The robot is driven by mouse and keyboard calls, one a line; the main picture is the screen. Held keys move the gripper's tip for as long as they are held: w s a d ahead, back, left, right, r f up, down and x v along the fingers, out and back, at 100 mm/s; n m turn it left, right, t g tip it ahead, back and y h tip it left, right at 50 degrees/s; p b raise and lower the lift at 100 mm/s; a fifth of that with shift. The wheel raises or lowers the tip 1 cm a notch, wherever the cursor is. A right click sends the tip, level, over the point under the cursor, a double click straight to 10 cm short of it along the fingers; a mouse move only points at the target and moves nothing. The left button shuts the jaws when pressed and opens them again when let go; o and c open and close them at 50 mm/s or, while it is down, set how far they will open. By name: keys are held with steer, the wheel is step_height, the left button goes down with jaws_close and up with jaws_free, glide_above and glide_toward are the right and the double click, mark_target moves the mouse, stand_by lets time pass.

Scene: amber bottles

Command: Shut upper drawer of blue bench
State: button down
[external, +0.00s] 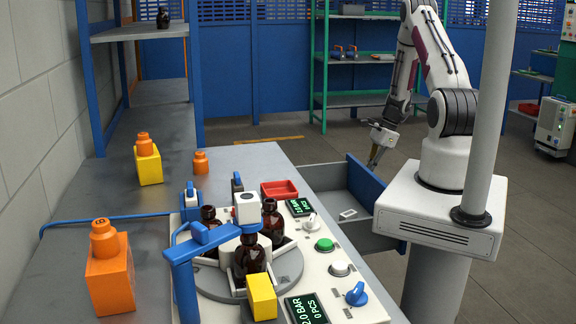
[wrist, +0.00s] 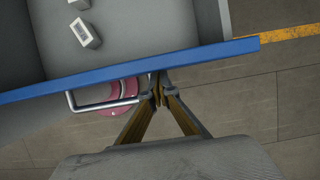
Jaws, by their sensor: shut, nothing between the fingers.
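The drawer, with a grey inside and a blue front panel (external: 366,184), stands pulled out from the right side of the bench. In the wrist view the blue front edge (wrist: 120,72) runs across the picture, with a metal bar handle (wrist: 100,106) on its outer side. My gripper (external: 373,164) is at the drawer front, with its fingers pointing down. In the wrist view my gripper (wrist: 158,90) is shut and empty, its fingertips outside the front panel beside the handle's right end. I cannot tell whether they touch the panel or handle.
A small white box (wrist: 85,34) lies in the drawer. The bench top (external: 262,160) carries a bottle turntable (external: 290,262), a red tray (external: 279,189) and control buttons. A pole (external: 487,110) rises beside my base. A reddish round thing (wrist: 122,94) shows beneath the handle.

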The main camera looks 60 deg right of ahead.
steer(key=w+a, duration=2)
steer(key=shift+w+a, duration=0.25)
steer(key=shift+a, duration=0.05)
steer(key=shift+w+a+r, duration=0.1)
steer(key=shift+w, duration=0.05)
steer(key=s+d+r, duration=0.6)
steer(key=r, duration=0.3)
stand_by(0.4)
stand_by(0.7)
